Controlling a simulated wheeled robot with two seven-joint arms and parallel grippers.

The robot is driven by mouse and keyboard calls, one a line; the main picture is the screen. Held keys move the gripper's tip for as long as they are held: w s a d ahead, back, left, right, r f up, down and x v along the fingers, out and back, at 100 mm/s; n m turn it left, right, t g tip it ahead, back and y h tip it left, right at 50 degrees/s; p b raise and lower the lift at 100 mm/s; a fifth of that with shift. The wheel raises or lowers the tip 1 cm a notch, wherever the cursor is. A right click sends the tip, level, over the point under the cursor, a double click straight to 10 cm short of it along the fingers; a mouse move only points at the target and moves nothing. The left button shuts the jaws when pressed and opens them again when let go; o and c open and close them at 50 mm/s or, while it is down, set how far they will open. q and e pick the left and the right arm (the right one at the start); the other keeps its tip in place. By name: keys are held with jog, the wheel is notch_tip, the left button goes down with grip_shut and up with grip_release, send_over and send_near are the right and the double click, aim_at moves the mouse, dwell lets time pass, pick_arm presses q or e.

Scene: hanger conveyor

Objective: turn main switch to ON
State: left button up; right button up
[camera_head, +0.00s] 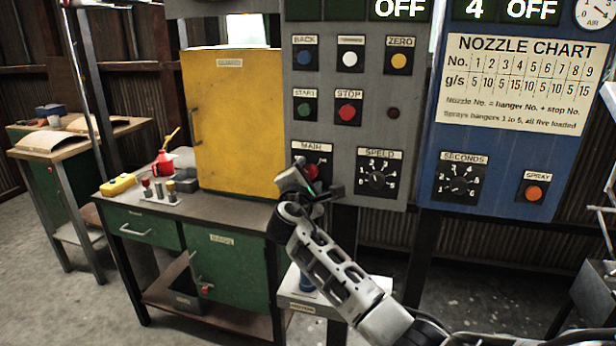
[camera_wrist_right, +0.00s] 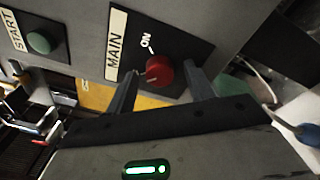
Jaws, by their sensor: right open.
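The main switch is a red round knob on a black plate under a MAIN label on the grey panel (camera_head: 375,130). In the wrist view the knob (camera_wrist_right: 159,70) shows clearly, with an ON mark (camera_wrist_right: 147,41) beside it. A small pale mark shows on the knob's left edge, apart from the ON tick. My right gripper (camera_head: 306,184) is at the panel and partly covers the switch in the head view. In the wrist view the gripper (camera_wrist_right: 164,78) is open, one finger on each side of the knob; contact cannot be told. My left gripper is not in view.
Near the switch are the START button (camera_wrist_right: 39,42), the STOP button (camera_head: 348,110) and the SPEED dial (camera_head: 377,179). A blue panel (camera_head: 500,200) stands to the right. A yellow cabinet (camera_head: 232,120) on a workbench stands to the left.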

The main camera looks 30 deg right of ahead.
jog(key=c, duration=1)
jog(key=shift+o, duration=0.2)
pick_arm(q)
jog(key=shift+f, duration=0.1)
pick_arm(e)
jog(key=shift+f, duration=0.1)
